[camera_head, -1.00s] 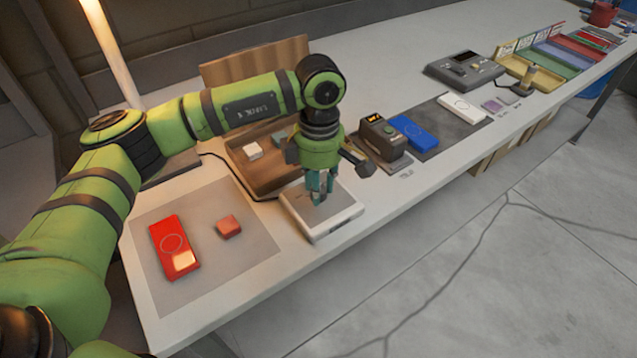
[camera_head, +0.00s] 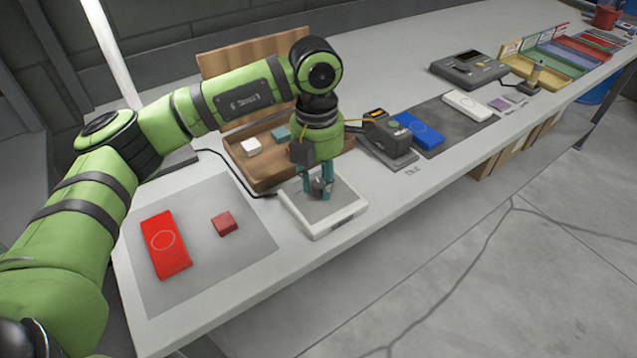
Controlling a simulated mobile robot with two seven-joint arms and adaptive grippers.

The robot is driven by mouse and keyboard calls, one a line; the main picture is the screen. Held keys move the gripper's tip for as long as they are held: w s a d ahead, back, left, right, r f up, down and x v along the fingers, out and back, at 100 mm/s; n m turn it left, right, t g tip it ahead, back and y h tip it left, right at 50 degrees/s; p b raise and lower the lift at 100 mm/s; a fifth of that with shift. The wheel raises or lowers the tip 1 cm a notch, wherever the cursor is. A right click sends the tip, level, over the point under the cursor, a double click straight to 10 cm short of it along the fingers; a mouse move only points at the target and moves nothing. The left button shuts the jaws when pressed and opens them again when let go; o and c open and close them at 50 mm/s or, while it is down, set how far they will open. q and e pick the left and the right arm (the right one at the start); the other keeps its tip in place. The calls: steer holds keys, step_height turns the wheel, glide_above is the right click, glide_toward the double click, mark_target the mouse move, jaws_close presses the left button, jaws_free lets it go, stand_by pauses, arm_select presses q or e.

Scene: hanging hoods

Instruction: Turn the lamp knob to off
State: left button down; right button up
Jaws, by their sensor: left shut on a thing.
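The lamp is a tall pale tube (camera_head: 117,62) at the upper left; it shows no warm glow, and the light on the bench is cool grey. A white box (camera_head: 352,214) with a grey top sits near the front edge of the bench. A small dark grey knob (camera_head: 317,187) stands on it. My left gripper (camera_head: 318,192) points straight down over the box, its teal fingers shut on the knob from both sides. The fingers hide part of the knob, so I cannot read its pointer. My right gripper is not in view.
A grey mat (camera_head: 208,274) holds a red case (camera_head: 163,255) and a small red block (camera_head: 225,223). A brown tray (camera_head: 270,178) with small blocks lies behind the box. A dark handheld device (camera_head: 390,137) and a blue case (camera_head: 419,130) stand to the right.

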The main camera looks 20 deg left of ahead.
arm_select(q)
steer(key=n+b, duration=0.2)
steer(key=n, duration=0.3)
steer(key=shift+n, duration=1.2)
steer(key=n+b, duration=0.1)
steer(key=n, duration=0.3)
steer(key=shift+t, duration=0.3)
steer(key=shift+n+b, duration=0.35)
steer(key=shift+n, duration=0.25)
steer(key=shift+r+n, duration=0.1)
steer(key=shift+n, duration=0.2)
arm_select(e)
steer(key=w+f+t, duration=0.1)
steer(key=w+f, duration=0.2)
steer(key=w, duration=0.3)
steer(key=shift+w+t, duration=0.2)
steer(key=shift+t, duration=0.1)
arm_select(q)
steer(key=shift+a+n, duration=0.1)
steer(key=shift+n, duration=0.2)
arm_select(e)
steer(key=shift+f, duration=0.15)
